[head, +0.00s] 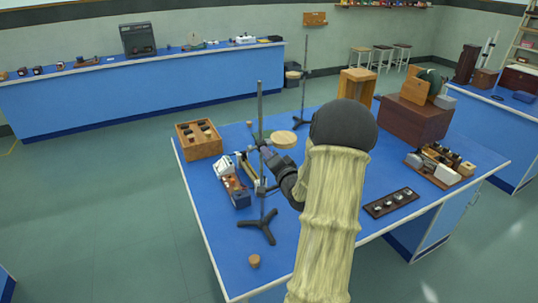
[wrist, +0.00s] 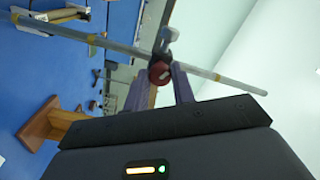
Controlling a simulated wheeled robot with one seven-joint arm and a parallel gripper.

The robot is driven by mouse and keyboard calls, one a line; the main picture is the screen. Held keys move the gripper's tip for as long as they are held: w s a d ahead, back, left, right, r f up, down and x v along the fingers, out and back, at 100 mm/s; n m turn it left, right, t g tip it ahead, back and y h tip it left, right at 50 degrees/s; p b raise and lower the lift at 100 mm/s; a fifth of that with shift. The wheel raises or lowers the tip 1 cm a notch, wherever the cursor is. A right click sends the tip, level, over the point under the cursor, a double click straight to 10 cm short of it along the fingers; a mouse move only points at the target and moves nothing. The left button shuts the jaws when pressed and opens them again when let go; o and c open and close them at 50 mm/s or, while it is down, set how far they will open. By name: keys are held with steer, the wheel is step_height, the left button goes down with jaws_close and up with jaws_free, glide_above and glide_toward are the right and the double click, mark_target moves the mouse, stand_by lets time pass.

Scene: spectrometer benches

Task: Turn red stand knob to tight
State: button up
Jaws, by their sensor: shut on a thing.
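The red stand knob (wrist: 160,72) sits at the centre of the wrist view, round and dark red with a small pale mark on its face. It joins a grey metal clamp (wrist: 170,38) on a long thin rod (wrist: 220,78). My gripper (wrist: 158,84) has one finger on each side of the knob and is shut on it. In the head view the near stand's upright rod (head: 260,110) rises from a dark tripod base (head: 258,226). My gripper (head: 267,154) meets this rod about midway up. The knob is hidden or too small to make out there.
A second stand (head: 304,75) is behind. A wooden box (head: 200,147) and small apparatus (head: 236,187) lie left of the near stand. A cork (head: 254,260) is at the front. A brown case (head: 412,118) and dark tray (head: 391,202) are right.

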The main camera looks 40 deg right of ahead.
steer(key=m+p, duration=0.6)
steer(key=m, duration=0.5)
steer(key=shift+m, duration=0.4)
steer(key=o, duration=1)
